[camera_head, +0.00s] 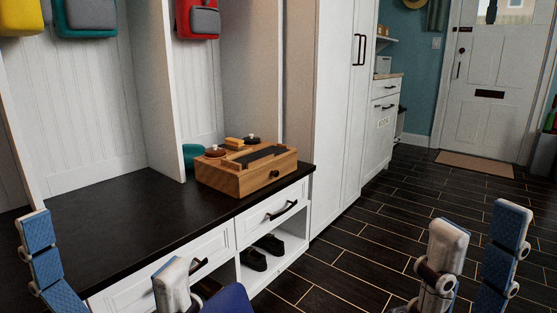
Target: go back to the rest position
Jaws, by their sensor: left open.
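My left gripper (103,240) is at the lower left, in front of the dark bench top. Its fingers are wide apart, with nothing visible between them. My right gripper (480,217) is at the lower right, with the dark floor behind it. Its fingers stand apart with a narrower gap, and nothing shows between them. The lower parts of both grippers are cut off by the picture's bottom edge. Neither gripper appears to touch the furniture.
A wooden box (248,176) with small items sits on the bench (130,222), beside a teal object (192,158). Dark shoes (268,245) lie in the cubby below. A blue object (229,302) shows at the bottom. Open floor (385,222) leads to a mat (475,164) and door.

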